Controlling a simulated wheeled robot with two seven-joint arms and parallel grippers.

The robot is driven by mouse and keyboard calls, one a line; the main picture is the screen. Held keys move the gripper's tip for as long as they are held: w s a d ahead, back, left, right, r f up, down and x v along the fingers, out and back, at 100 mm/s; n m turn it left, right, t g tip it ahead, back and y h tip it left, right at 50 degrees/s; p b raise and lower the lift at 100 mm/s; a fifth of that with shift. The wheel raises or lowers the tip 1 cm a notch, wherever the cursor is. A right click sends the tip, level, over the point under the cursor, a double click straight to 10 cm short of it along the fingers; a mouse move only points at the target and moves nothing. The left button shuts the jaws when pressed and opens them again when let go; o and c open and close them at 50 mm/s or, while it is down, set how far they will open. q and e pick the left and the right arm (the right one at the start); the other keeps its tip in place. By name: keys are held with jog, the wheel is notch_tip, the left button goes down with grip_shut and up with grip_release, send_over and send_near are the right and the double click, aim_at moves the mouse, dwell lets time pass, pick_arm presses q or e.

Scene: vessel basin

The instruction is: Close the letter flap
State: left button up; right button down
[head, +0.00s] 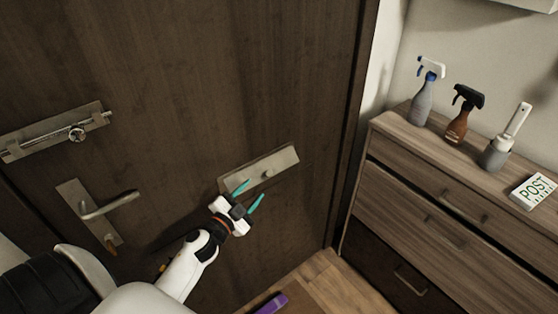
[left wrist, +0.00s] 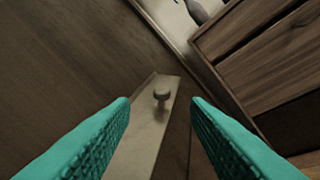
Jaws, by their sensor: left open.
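The letter flap (head: 279,162) is a pale metal plate with a small round knob (head: 268,174), low on the dark wooden door (head: 200,80). In the left wrist view the flap (left wrist: 146,140) and its knob (left wrist: 162,96) show between the fingers. I cannot tell how far the flap is tilted out from the door. My left gripper (head: 248,196) is open and empty, with teal fingers just in front of the flap's lower left part. In the left wrist view its fingertips (left wrist: 160,103) lie either side of the knob, apart from it. My right gripper is not in view.
A door handle (head: 108,205) and a sliding bolt (head: 55,130) are on the door's left. A wooden dresser (head: 440,190) stands right, bearing spray bottles (head: 423,98) and a POST box (head: 535,190). A purple object (head: 270,304) lies below. The door around the flap is clear.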

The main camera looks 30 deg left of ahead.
aim_at(271, 171)
pick_arm(q)
jog(key=w+p, duration=0.1)
jog(key=w, duration=1)
jog(key=shift+w+d, duration=0.15)
jog(key=shift+w, duration=0.1)
